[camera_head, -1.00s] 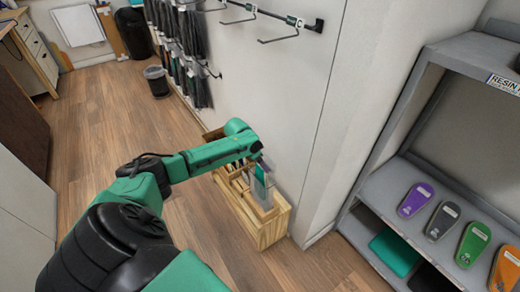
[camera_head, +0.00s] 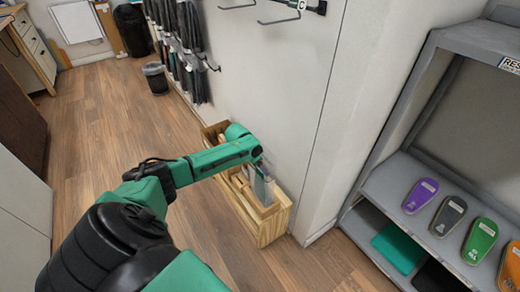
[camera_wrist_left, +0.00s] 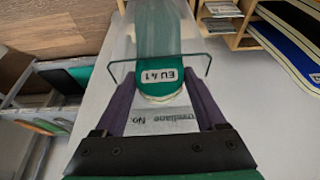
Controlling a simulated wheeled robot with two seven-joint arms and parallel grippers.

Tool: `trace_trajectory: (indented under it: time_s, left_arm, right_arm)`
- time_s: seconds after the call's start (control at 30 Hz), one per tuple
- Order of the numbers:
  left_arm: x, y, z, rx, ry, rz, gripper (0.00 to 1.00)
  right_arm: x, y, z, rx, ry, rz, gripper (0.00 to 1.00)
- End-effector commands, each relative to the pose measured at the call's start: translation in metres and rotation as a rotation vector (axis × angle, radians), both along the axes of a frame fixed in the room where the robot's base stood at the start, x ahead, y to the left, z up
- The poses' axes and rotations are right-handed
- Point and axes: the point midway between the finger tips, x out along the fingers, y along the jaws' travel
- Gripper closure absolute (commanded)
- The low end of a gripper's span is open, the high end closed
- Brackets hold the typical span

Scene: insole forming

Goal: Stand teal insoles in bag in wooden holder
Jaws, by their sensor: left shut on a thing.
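My left gripper (camera_head: 258,161) is shut on a clear bag (camera_head: 262,186) over the near end of the wooden holder (camera_head: 273,232) on the floor by the wall. In the left wrist view, the two fingers (camera_wrist_left: 160,82) hold the bag (camera_wrist_left: 158,28) at its end. A teal insole (camera_wrist_left: 164,84) labelled EU 41 shows inside it. The bag's lower end is at the holder's near compartment, and how deep it sits is hidden. Wooden dividers (camera_wrist_left: 238,38) show beside it in the wrist view. My right gripper is out of view.
A grey shelf (camera_head: 372,188) at right carries purple, grey, green and orange insoles, with a teal item (camera_head: 398,248) below. The wall corner (camera_head: 312,225) is close to the holder. Wall hooks (camera_head: 275,12) are above. The wooden floor (camera_head: 100,150) at left is clear.

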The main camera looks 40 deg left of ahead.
Motion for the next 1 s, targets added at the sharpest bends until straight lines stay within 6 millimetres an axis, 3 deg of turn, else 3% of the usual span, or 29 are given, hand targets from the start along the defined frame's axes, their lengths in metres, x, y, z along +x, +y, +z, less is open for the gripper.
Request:
trace_trajectory:
  time_s: [0.03,0.07,0.1,0.13,0.37,0.5,1.0]
  left_arm:
    - [0.0,0.0,0.0,0.0,0.0,0.0,1.0]
    - [0.0,0.0,0.0,0.0,0.0,0.0,0.24]
    - [0.0,0.0,0.0,0.0,0.0,0.0,0.08]
    - [0.0,0.0,0.0,0.0,0.0,0.0,0.0]
    - [0.0,0.0,0.001,0.0,0.0,0.0,0.0]
    - [-0.004,0.002,0.011,0.001,0.001,0.0,0.0]
    - [-0.05,0.016,0.125,0.006,0.003,-0.001,0.0]
  right_arm:
    - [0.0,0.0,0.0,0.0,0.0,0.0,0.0]
    - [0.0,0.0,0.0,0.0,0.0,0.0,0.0]
    - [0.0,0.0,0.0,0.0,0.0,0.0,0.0]
    - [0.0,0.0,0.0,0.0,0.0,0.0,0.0]
    - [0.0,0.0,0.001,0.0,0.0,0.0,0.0]
    - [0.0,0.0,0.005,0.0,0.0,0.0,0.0]
    - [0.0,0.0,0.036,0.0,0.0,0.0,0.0]
